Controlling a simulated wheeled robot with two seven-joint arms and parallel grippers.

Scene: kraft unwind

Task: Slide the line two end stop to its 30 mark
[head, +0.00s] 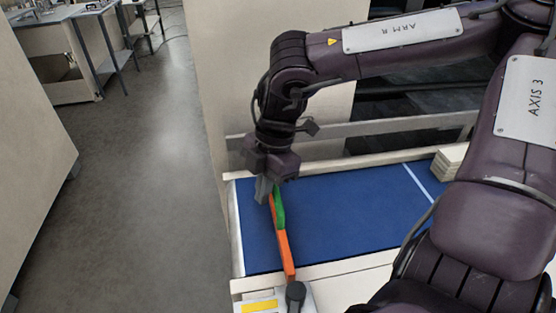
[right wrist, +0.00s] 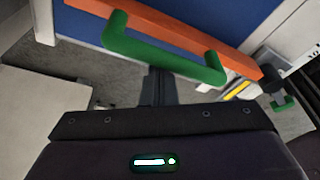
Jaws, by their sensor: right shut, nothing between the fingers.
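The end stop is an orange bar (head: 285,257) with a green handle (head: 279,212), lying across the blue belt (head: 340,220) near its left end. In the right wrist view the orange bar (right wrist: 200,32) runs across the top with the green handle (right wrist: 165,56) in front of it. My right gripper (head: 263,190) is shut and empty at the bar's far end, on the left side of the handle. Its fingers (right wrist: 158,86) also show close to the handle; I cannot tell whether they touch. No 30 mark is readable. My left gripper is not in view.
A black knob (head: 296,294) sits at the bar's near end, by a yellow label (head: 259,306). A white line (head: 418,181) crosses the belt to the right. Stacked pale boards (head: 449,163) lie at the far right. Grey floor (head: 140,190) is open at left.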

